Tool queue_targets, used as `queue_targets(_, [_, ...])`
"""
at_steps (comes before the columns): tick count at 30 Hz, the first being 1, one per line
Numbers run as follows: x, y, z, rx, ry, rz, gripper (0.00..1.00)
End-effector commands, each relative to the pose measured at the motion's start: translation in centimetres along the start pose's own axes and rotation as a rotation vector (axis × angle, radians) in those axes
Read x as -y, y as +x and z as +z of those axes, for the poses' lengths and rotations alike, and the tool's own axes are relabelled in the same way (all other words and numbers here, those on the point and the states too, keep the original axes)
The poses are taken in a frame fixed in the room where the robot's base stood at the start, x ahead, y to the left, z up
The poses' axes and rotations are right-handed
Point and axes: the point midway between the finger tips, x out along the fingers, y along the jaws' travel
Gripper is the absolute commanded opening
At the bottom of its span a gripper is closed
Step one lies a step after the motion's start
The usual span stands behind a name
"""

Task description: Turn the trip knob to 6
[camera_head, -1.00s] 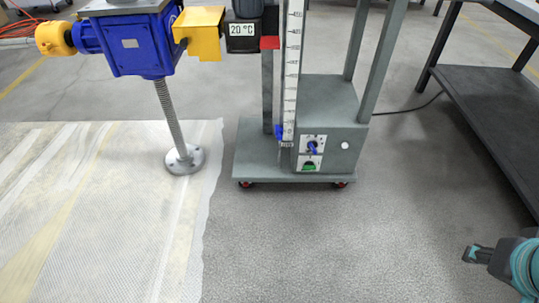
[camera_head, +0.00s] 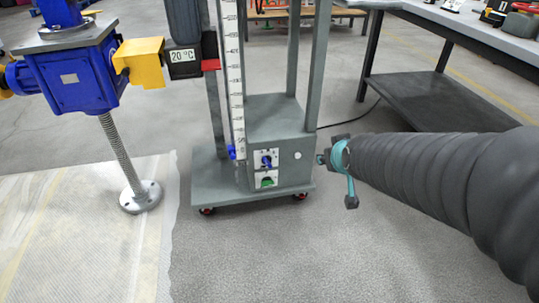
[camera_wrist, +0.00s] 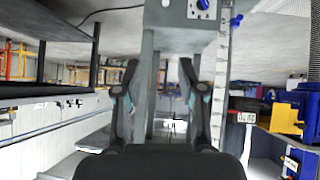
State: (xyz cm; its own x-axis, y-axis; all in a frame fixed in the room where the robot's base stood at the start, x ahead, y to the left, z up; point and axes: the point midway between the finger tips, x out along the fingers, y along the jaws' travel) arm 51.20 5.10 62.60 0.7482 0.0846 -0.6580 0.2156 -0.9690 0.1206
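The trip knob (camera_head: 266,161) appears to be the blue knob on the white panel (camera_head: 263,154) at the front of the grey cart's box. Its markings are too small to read. In the wrist view a blue knob (camera_wrist: 203,4) shows on a white panel at the top edge, partly cut off. My gripper (camera_head: 337,180) is right of the box in the head view, apart from the knob. In the wrist view my gripper (camera_wrist: 158,65) has its two fingers spread with nothing between them.
The grey wheeled cart (camera_head: 210,180) carries a vertical scale (camera_head: 236,80) with a blue pointer (camera_head: 232,152). A green switch (camera_head: 267,181) sits below the knob. A blue screw jack (camera_head: 75,75) stands left. A dark-shelved table (camera_head: 430,95) is right. The floor in front is clear.

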Motion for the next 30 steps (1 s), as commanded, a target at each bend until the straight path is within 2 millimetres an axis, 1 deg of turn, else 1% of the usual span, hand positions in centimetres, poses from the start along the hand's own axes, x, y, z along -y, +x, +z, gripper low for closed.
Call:
queue_targets(1, [0.6,2.7,0.2,-0.024,-0.022,-0.004,0.40])
queue_targets(2, [0.8,3.9,-0.1,-0.047,-0.036,-0.004,0.40])
queue_targets(3, [1.3,5.6,-0.3,-0.075,-0.053,-0.005,0.40])
queue_targets(9, [3.6,13.3,-0.6,-0.219,-0.140,0.000,0.40])
queue_targets(13, [5.4,17.9,0.1,-0.313,-0.196,0.008,0.40])
queue_targets(15, [6.4,20.2,0.8,-0.363,-0.224,0.014,0.40])
queue_targets(19, [8.4,24.1,2.5,-0.458,-0.275,0.028,0.40])
queue_targets(21, [9.6,26.0,3.7,-0.507,-0.302,0.036,0.40])
queue_targets(24, [11.0,28.2,5.6,-0.576,-0.337,0.051,0.40])
queue_targets(27, [12.3,29.7,7.4,-0.635,-0.366,0.064,0.40])
queue_targets(30, [13.2,30.6,8.7,-0.683,-0.386,0.076,0.40])
